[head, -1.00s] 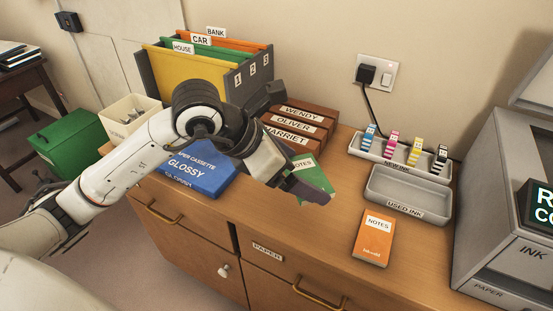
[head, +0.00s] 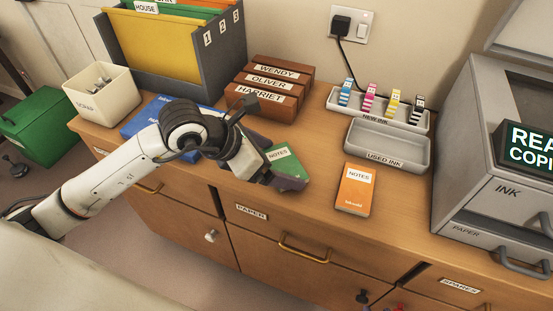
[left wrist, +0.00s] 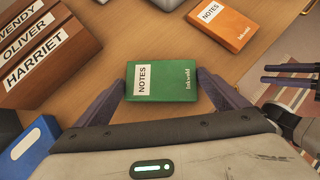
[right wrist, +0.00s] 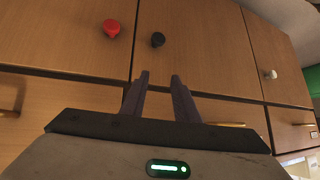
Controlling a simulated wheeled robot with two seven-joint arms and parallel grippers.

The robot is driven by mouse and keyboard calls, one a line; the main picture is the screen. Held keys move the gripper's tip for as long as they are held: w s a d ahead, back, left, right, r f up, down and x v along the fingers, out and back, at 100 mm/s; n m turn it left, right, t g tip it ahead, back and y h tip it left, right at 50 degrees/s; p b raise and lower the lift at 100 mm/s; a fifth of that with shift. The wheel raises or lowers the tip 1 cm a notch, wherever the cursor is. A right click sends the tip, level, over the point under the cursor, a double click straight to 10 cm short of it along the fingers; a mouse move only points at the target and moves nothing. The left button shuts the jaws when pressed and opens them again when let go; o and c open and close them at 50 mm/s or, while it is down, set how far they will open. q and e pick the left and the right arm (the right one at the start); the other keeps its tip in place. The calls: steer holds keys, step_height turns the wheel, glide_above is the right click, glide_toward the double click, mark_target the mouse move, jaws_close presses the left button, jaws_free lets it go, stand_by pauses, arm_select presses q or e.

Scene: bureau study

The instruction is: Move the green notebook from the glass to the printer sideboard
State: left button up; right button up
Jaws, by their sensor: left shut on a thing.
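The green notebook (head: 290,160), with a white NOTES label, is between the fingers of my left gripper (head: 274,172) over the sideboard top (head: 320,210). The left wrist view shows the notebook (left wrist: 160,85) flat, with one dark finger against each short side. Whether it touches the wood is unclear. My left gripper (left wrist: 162,92) is shut on it. My right gripper (right wrist: 160,78) has its two fingers apart with nothing between them, facing the cabinet doors. Its fingers also show at the right edge of the left wrist view.
An orange notebook (head: 355,190) lies right of the green one. Behind are wooden name boxes (head: 270,88), the USED INK tray (head: 388,148) and the NEW INK tray (head: 380,108). A blue paper cassette (head: 150,112) is left. The grey copier (head: 490,185) stands at right.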

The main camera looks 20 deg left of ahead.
arm_select(q)
steer(key=shift+f, duration=0.2)
steer(key=o, duration=0.8)
steer(key=shift+c, duration=0.2)
steer(key=shift+r, duration=0.1)
steer(key=shift+r, duration=0.3)
steer(key=v, duration=1.1)
steer(key=shift+s+a+r+p, duration=0.15)
steer(key=shift+s+a+p, duration=0.1)
steer(key=shift+s+p, duration=0.1)
